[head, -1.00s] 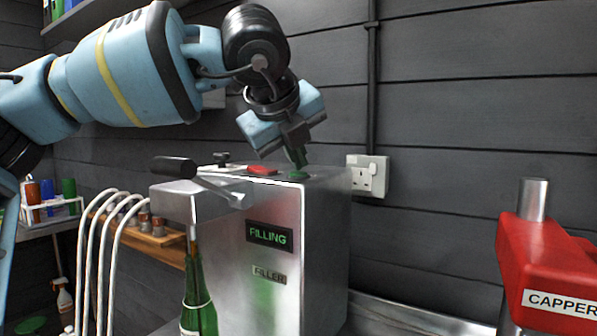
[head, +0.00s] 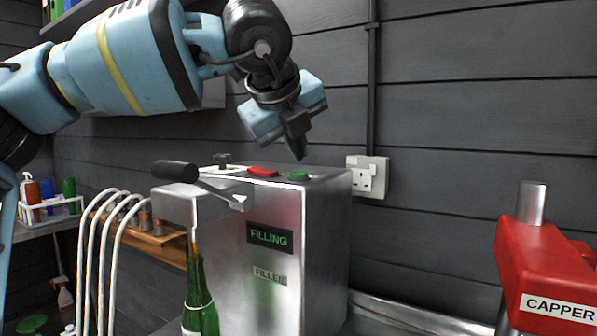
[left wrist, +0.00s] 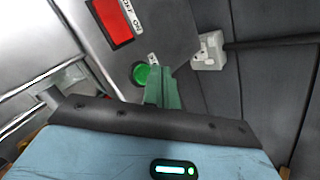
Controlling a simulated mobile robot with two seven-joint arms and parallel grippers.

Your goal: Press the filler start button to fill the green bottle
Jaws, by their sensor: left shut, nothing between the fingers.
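The steel filler (head: 325,240) stands in the middle of the head view, and its display (head: 269,237) reads "FILLING". On its top are a green button (head: 299,176) and a red switch (head: 263,171). The green button (left wrist: 142,73) and red switch (left wrist: 112,22) also show in the left wrist view. The green bottle (head: 200,310) stands upright under the filler's spout, its lower part cut off by the frame. My left gripper (head: 298,157) is shut and empty, a little above the green button and apart from it. My right gripper is not in view.
A red capper (head: 545,255) stands at the right. A white wall socket (head: 368,177) is behind the filler's right side. White hoses (head: 90,250) arch at the left, near a wooden shelf (head: 160,247) and a rack of coloured bottles (head: 50,208).

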